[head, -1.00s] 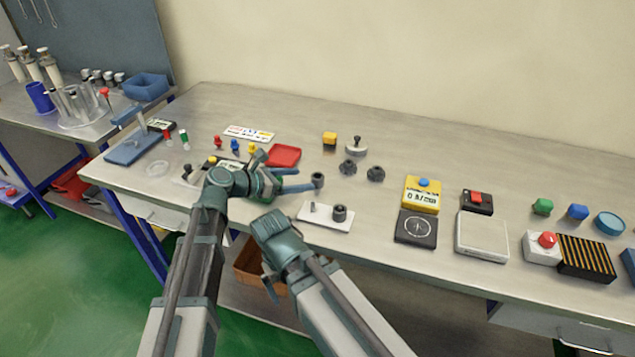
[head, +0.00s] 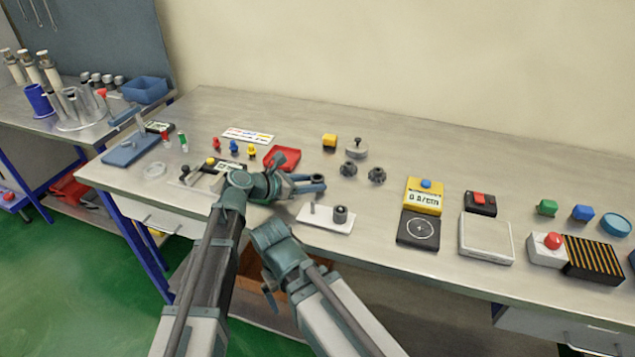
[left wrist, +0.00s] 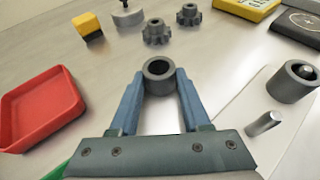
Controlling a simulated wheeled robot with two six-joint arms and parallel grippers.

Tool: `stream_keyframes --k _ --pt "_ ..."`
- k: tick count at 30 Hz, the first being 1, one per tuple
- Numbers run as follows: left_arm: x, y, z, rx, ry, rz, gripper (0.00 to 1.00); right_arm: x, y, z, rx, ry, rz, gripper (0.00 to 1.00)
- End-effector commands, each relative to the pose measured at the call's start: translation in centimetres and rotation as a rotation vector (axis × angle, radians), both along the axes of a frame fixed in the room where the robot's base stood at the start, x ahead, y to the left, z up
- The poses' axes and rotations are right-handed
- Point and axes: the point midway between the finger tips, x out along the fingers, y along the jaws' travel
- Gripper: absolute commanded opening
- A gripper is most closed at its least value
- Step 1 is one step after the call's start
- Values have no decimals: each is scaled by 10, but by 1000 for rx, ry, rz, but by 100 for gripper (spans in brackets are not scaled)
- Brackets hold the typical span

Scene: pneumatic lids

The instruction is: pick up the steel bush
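The steel bush is a short dark grey ring (left wrist: 158,72), seen in the left wrist view between the fingertips of my left gripper (left wrist: 160,88). The blue fingers touch it on both sides and look shut on it. In the head view my left gripper (head: 316,184) is low over the table's front part, with the bush mostly hidden between its fingers. I cannot tell whether the bush is clear of the table. My right arm is folded at the table's front edge, and its gripper's fingers do not show clearly.
A white plate (head: 318,222) with a thin pin and a dark ring (head: 340,214) lies just right of the left gripper. A red tray (head: 284,156) lies behind it. Two dark gears (head: 348,169) (head: 377,175) stand beyond. A yellow gauge (head: 423,195) stands farther right.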

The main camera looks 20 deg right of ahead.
Motion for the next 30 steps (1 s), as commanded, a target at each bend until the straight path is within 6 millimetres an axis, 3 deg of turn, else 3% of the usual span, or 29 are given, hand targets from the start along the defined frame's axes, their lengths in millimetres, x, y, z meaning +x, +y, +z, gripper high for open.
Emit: stream_keyframes --k 1,6,20,30 --pt "0 0 0 0 0 0 26 0 0 0 0 0 0 100" --pt "0 0 0 0 0 0 0 0 0 0 0 0 0 100" --pt "0 0 5 -1 0 0 0 0 0 5 0 0 0 100" --pt "0 0 44 -1 0 0 0 0 0 44 0 0 0 100"
